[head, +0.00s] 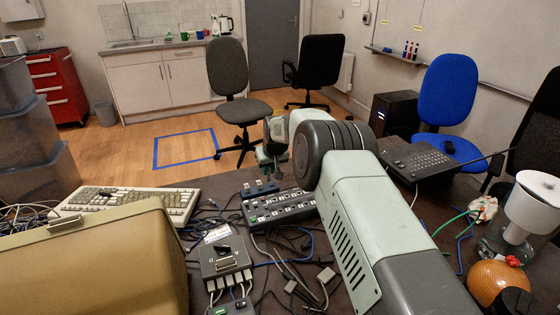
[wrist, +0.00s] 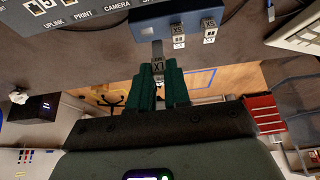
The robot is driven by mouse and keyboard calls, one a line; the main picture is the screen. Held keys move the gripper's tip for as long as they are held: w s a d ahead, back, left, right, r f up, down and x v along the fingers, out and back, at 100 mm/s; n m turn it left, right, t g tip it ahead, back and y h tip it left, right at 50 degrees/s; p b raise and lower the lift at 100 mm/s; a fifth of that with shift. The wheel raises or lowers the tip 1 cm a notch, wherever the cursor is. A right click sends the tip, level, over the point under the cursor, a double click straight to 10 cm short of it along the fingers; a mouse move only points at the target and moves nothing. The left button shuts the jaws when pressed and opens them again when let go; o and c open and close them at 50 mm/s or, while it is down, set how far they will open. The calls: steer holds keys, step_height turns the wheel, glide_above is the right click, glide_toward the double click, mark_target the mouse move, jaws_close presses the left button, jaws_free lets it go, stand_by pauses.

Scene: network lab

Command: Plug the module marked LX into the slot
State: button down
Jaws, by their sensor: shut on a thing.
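My gripper (wrist: 163,75) has its green fingers shut on a module (wrist: 158,64). Its label appears upside down in the wrist view and seems to read LX. In the head view my gripper (head: 272,160) hangs over the far side of the grey slot box (head: 282,208); the held module is too small to make out there. In the wrist view, the box face (wrist: 75,28) carries the labels UPLINK, PRINT and CAMERA, with one more cut off. The held module appears apart from this face. I cannot tell which opening is the slot.
Other modules, one reading SX upside down (wrist: 178,32), stand in a small blue-grey holder (wrist: 143,13) beside the box. A keyboard (head: 140,203), a grey switch box (head: 225,258) and loose cables surround it. A black desk phone-like unit (head: 425,160) lies to the right.

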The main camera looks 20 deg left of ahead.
step_height(320, 180, up, 2)
steer(key=r, duration=0.1)
glide_above(267, 215)
steer(key=s+d, duration=0.1)
steer(key=shift+d+f, duration=0.1)
steer(key=shift+f, duration=2.55)
steer(key=c, duration=1.7)
jaws_free()
jaws_close()
steer(key=shift+f, duration=1.8)
steer(key=o, duration=0.7)
jaws_free()
